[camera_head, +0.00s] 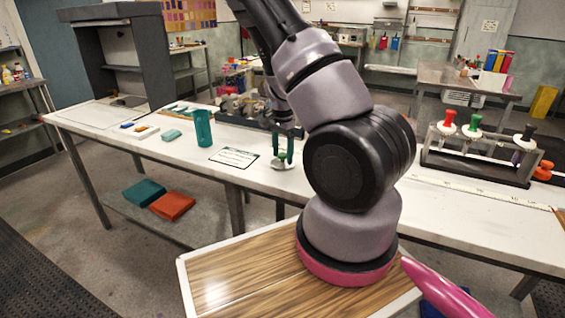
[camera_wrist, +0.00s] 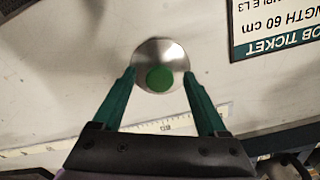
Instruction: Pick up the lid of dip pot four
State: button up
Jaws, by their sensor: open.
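A round silver lid with a green knob (camera_wrist: 160,78) lies on the white bench top in the wrist view. In the head view the lid (camera_head: 281,166) shows as a small pale disc under my gripper. My gripper (camera_head: 283,158) points down over it with green fingers apart. In the wrist view my gripper (camera_wrist: 159,74) has one fingertip on each side of the lid, with the knob between them and nothing held. I cannot tell whether the fingertips touch the lid, and no number shows on it.
A job ticket (camera_head: 234,157) lies left of my gripper, with a green cup (camera_head: 203,128) beyond it. A ruler (camera_wrist: 200,120) lies near the lid. A dark rack (camera_head: 480,163) holds red, green and black knobbed pieces at right. Dark equipment stands behind my gripper.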

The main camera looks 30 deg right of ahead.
grip_shut()
